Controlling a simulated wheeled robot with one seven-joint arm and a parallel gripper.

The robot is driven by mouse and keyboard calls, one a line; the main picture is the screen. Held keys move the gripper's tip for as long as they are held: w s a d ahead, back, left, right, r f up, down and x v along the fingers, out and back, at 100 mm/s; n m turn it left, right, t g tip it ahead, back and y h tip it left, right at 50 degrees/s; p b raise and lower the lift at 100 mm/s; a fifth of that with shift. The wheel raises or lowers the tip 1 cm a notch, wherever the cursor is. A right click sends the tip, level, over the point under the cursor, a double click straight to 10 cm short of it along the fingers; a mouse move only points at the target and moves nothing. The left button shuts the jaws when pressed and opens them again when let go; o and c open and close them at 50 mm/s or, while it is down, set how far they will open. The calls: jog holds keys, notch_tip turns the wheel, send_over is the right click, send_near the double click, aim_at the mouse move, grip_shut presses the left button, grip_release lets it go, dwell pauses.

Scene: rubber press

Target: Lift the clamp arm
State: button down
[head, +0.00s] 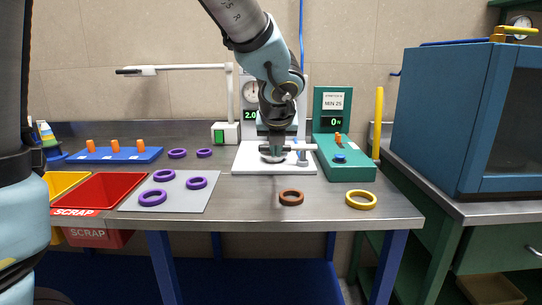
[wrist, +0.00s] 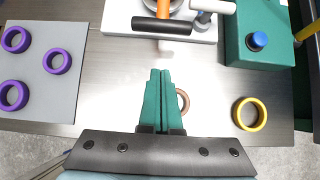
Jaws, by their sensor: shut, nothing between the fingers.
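The press has a white base (head: 248,166), which shows at the top of the wrist view (wrist: 117,17). On it are a short grey post (head: 302,158) with a white bar (head: 304,147). In the wrist view, a black bar (wrist: 158,26) with an orange piece (wrist: 163,8) crosses in front of a round grey part. These look like the clamp; the clamp arm's exact outline and tilt are unclear. My gripper (head: 276,152) is in front of the press in the head view, hiding part of it. Its green fingers (wrist: 160,76) are shut and empty, apart from the black bar.
A brown ring (head: 291,198) and yellow ring (head: 361,200) lie in front. Purple rings lie on the grey mat (head: 190,203) at left, beside the red scrap bin (head: 104,188). A green box with a blue button (head: 339,158) stands right of the press; a blue cabinet (head: 440,118) stands farther right.

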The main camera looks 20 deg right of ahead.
jog(key=b+x, duration=0.2)
jog(key=x, duration=0.7)
jog(key=shift+f, duration=0.3)
jog(key=r+p, duration=0.1)
jog(key=w+r+p, duration=0.1)
jog(key=r, duration=0.1)
jog(key=shift+d, duration=0.15)
jog(key=shift+w+d+r+p, duration=0.1)
jog(key=shift+w+r+p, duration=0.05)
jog(key=shift+r+p, duration=0.3)
